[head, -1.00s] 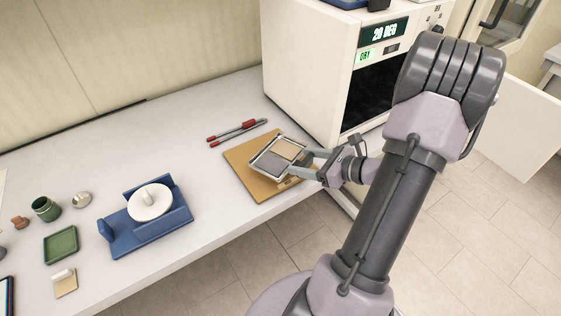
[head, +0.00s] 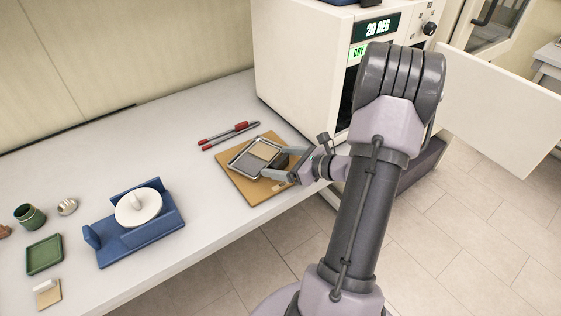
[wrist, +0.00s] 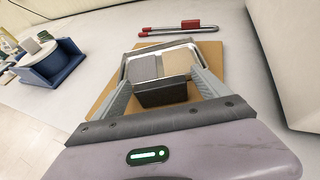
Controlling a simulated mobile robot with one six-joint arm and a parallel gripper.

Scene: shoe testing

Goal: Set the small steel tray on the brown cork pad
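The small steel tray (head: 234,171), shallow with a bright rim, lies over the brown cork pad (head: 252,195), toward its back half. It holds a grey piece and a tan piece. The tray's far rim shows in the wrist view (wrist: 125,65), with the pad (wrist: 104,100) around it. A dark block (wrist: 162,93) stands at the tray's near side. My gripper (head: 277,163) is at that side; its fingers (wrist: 161,80) stand apart, one on each side of the dark block, with gaps showing. The tray looks flat; its underside contact is hidden.
A blue stand with a white disc (head: 135,240) is to the left. Bare table lies between stand and pad.

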